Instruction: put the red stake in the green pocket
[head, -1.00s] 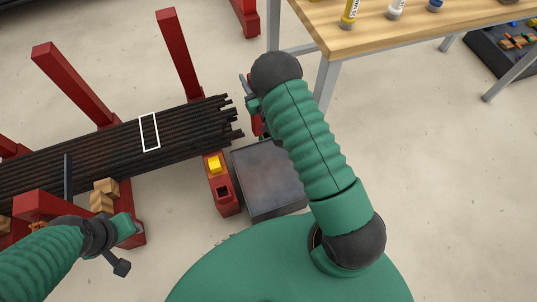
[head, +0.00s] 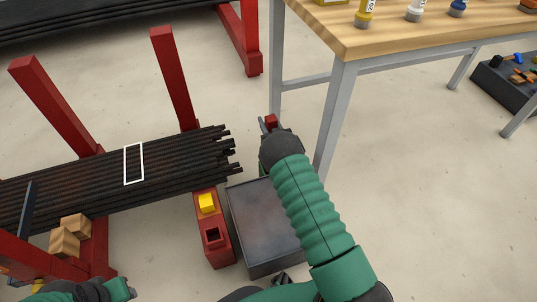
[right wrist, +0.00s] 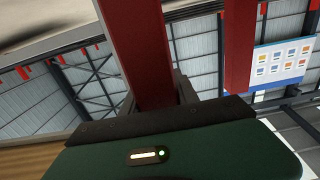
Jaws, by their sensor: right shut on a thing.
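My right gripper (head: 266,127) is mostly hidden behind its own dark wrist in the head view, beyond the dark metal box. A small red end of the red stake (head: 271,120) shows there. In the right wrist view the red stake (right wrist: 138,50) runs up from between the jaws, and the gripper is shut on it. My left gripper (head: 118,289) is cut off by the bottom left edge, so its fingers do not show. No green pocket shows. A red block has a square dark pocket (head: 212,235) and a yellow piece (head: 206,203) on it.
A bundle of dark bars (head: 95,185) with a white outline lies between red posts (head: 174,80). A dark metal box (head: 262,225) stands right of the red block. A wooden workbench (head: 400,35) is at upper right. Another red post (right wrist: 240,45) shows in the right wrist view.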

